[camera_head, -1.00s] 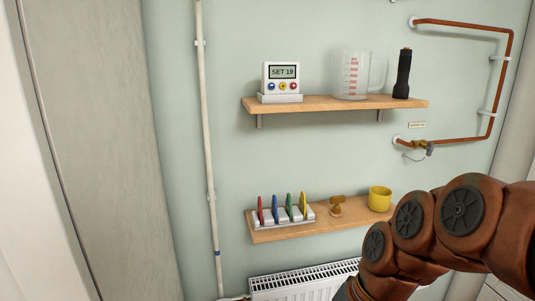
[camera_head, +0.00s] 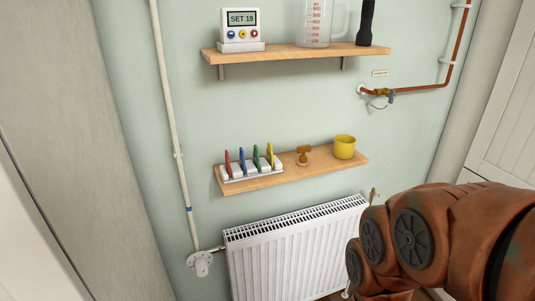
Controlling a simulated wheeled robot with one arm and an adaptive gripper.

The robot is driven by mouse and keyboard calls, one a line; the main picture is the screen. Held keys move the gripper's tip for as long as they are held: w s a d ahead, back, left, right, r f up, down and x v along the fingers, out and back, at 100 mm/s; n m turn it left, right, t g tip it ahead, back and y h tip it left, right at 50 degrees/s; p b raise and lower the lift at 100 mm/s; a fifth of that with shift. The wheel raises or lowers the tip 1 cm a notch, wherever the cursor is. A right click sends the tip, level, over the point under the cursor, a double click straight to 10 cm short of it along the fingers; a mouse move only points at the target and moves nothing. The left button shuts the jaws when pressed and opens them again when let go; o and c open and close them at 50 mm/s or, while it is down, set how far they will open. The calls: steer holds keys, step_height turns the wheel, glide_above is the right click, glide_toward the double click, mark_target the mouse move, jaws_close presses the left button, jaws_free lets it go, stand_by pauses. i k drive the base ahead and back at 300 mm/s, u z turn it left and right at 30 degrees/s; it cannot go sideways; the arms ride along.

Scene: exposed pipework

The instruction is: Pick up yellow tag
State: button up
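The yellow tag (camera_head: 270,154) stands upright in a white rack (camera_head: 252,170) on the lower wooden shelf. It is the rightmost of a row of coloured tags: red (camera_head: 228,162), blue (camera_head: 242,160), green (camera_head: 256,157), then yellow. My arm, in orange-brown covering, fills the lower right of the head view, to the right of and below the lower shelf. My gripper itself is not in the picture, so its fingers cannot be seen.
A brass fitting (camera_head: 303,155) and a yellow mug (camera_head: 344,147) stand right of the rack on the lower shelf (camera_head: 310,174). The upper shelf (camera_head: 290,55) holds a display unit (camera_head: 241,30), measuring jug (camera_head: 315,22) and black torch (camera_head: 366,22). A white radiator (camera_head: 295,245) is below.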

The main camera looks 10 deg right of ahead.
mark_target(270, 156)
steer(key=u, duration=3.7)
steer(key=k, duration=1.05)
steer(key=z, duration=0.95)
